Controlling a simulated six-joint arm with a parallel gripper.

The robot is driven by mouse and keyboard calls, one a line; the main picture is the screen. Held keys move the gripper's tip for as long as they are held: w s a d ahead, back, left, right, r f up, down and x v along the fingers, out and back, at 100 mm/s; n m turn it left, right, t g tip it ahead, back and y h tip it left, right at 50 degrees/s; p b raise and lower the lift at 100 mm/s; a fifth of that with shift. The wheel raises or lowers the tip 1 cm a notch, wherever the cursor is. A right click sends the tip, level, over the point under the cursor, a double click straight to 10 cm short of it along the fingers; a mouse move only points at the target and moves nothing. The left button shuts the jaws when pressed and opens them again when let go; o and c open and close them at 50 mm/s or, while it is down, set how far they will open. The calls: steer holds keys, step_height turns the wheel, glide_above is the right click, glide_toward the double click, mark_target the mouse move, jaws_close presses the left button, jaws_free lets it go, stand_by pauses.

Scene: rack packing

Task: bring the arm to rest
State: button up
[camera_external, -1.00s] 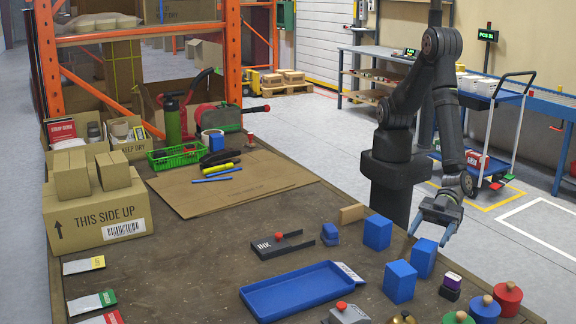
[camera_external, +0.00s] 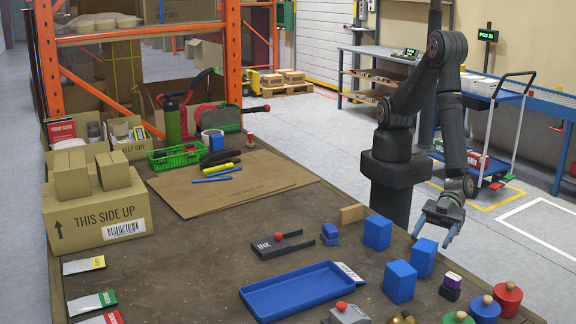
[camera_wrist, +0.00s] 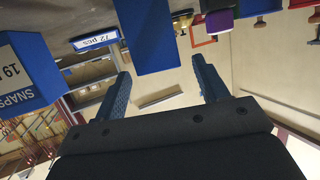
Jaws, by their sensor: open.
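In the wrist view the fingers of my gripper (camera_wrist: 165,88) are also spread and empty. My arm is folded, with the upper links raised and the forearm hanging down.
Blue blocks (camera_external: 400,282), a blue tray (camera_external: 300,291) and several round knobbed pieces (camera_external: 507,298) stand on the table (camera_external: 200,270) near my gripper. Cardboard boxes (camera_external: 92,215) stand at the left. A trolley (camera_external: 490,125) stands behind my arm.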

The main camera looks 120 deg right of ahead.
mark_target(429, 241)
steer(key=v, duration=0.9)
steer(key=x, duration=1.2)
steer(key=shift+w+f, duration=0.1)
step_height(429, 241, up, 4)
steer(key=shift+r, duration=0.1)
steer(key=w+d+r, duration=0.5)
steer(key=d+r, duration=0.2)
steer(key=d, duration=0.5)
steer(key=w+d+m+t+h, duration=0.1)
steer(key=w+d+m+h, duration=0.55)
steer(key=w+d, duration=1.25)
steer(key=w+d+m+g+h, duration=0.1)
steer(key=w+d+m+h, duration=0.1)
steer(key=d, duration=1.1)
steer(key=w+d+m+h, duration=0.2)
steer(key=d+h, duration=0.3)
steer(key=d, duration=0.8)
steer(key=shift+w+d+f+g, duration=0.2)
steer(key=shift+w+f+g, duration=0.15)
steer(key=shift+w, duration=0.5)
